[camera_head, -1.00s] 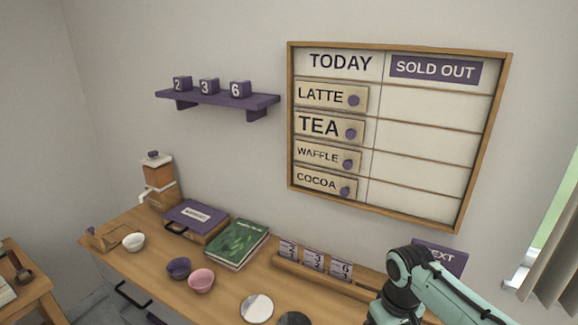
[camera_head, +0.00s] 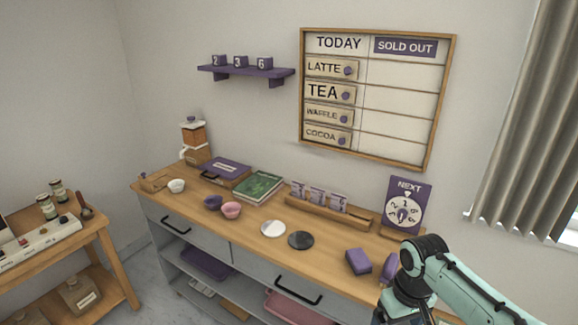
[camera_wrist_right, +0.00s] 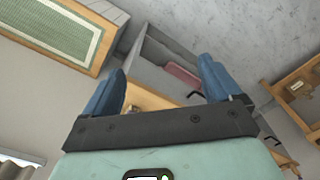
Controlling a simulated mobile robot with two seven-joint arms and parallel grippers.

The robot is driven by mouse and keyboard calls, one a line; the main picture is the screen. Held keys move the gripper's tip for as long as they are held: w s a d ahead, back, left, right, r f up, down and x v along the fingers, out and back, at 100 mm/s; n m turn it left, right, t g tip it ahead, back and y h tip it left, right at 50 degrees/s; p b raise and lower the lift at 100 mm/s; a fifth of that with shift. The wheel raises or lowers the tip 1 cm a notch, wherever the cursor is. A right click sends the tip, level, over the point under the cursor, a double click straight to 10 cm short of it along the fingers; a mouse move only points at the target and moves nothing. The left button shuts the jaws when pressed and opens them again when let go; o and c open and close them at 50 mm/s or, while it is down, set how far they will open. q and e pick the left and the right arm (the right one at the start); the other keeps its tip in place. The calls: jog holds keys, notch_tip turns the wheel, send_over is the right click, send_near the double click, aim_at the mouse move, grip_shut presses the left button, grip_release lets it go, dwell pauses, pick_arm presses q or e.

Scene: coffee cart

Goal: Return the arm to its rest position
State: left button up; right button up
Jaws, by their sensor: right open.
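My right arm comes in at the lower right of the head view, a teal and black arm in front of the counter's right end. Its gripper is cut off by the frame's lower edge there. In the right wrist view my right gripper (camera_wrist_right: 160,88) shows two blue fingers set wide apart with nothing between them. Beyond the fingers lie part of the grey counter front and the floor, out of reach of the jaws. My left arm and gripper are not in view.
The wooden counter (camera_head: 325,252) holds bowls, a green book (camera_head: 259,187), a white disc (camera_head: 273,229), a dark disc (camera_head: 301,240), a purple block (camera_head: 358,261) and a NEXT dial sign (camera_head: 404,205). A side table (camera_head: 83,243) stands left. A menu board (camera_head: 402,100) hangs above.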

jog(key=s+a+f+m+y, duration=0.1)
jog(key=s+a+f, duration=0.15)
jog(key=f, duration=0.75)
jog(key=s+a+f+g+y+p, duration=0.1)
jog(key=a+f, duration=0.2)
jog(key=f, duration=0.6)
jog(key=s+a+f+m+y, duration=0.1)
jog(key=s+a+f+y, duration=0.1)
jog(key=f, duration=0.8)
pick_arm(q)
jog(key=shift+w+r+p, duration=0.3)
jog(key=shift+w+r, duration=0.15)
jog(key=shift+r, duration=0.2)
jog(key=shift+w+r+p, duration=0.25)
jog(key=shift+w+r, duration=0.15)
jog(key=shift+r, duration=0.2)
pick_arm(e)
jog(key=s+a+f+m, duration=0.1)
jog(key=s+f+m, duration=0.1)
jog(key=s+f, duration=0.4)
jog(key=s+a+f+m, duration=0.1)
jog(key=s+f, duration=0.5)
jog(key=s, duration=0.7)
jog(key=shift+s+a+m, duration=0.35)
jog(key=shift+s+m, duration=0.05)
jog(key=shift+m, duration=0.4)
